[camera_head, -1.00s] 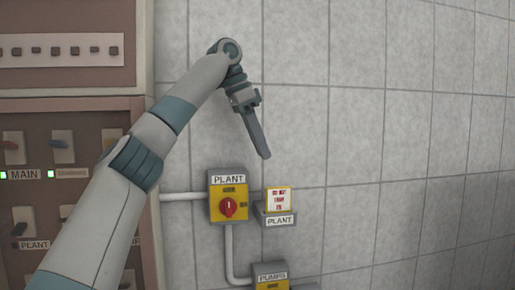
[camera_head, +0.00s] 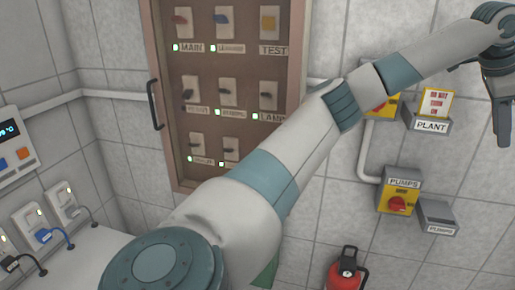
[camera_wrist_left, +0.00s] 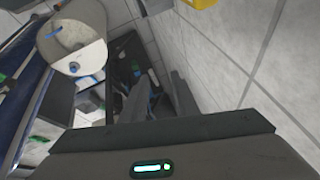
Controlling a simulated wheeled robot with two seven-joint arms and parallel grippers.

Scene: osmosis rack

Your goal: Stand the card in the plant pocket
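The card (camera_head: 436,102), white and yellow with red print, stands in the grey wall pocket labelled PLANT (camera_head: 432,125). It leans slightly, and its lower edge is hidden behind the pocket's front. My left gripper (camera_head: 503,138) points down to the right of the card and pocket, apart from both, near the picture's right edge. In the left wrist view its two fingers (camera_wrist_left: 160,98) are apart with nothing between them. The card is not recognisable in that view. My right gripper is in neither view.
My left arm partly covers the yellow PLANT switch (camera_head: 384,104). Below are the PUMPS switch (camera_head: 399,196) and an empty-looking PUMPS pocket (camera_head: 438,215). A red extinguisher (camera_head: 346,272) stands low. The brown breaker panel (camera_head: 180,130) has a protruding handle (camera_head: 154,104).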

